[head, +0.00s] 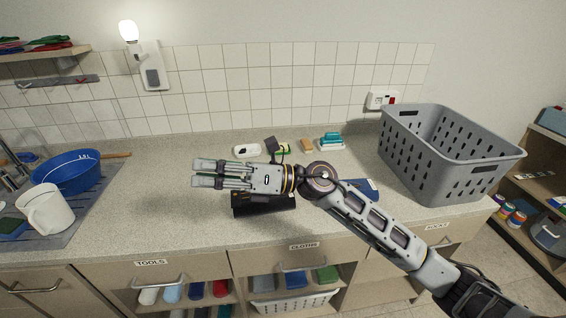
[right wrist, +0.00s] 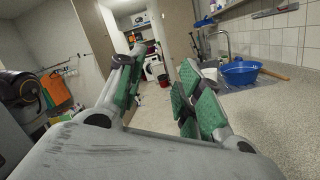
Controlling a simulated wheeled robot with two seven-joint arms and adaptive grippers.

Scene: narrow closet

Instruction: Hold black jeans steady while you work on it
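A black folded item (head: 268,204), which looks like the black jeans, lies on the counter near its front edge. My right arm and hand cover part of it. My right gripper (head: 205,173) points left above the counter, with its fingertips to the left of the black item. In the right wrist view its green-padded fingers (right wrist: 160,80) are apart with nothing between them. The black item does not show in that view. My left gripper is in neither view.
A grey basket (head: 440,165) stands at the counter's right end. A blue folded item (head: 358,189) lies partly behind my arm. Small items, including a sponge (head: 306,145), line the back. A blue basin (head: 66,173) and a white jug (head: 46,212) stand left. The left-middle counter is clear.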

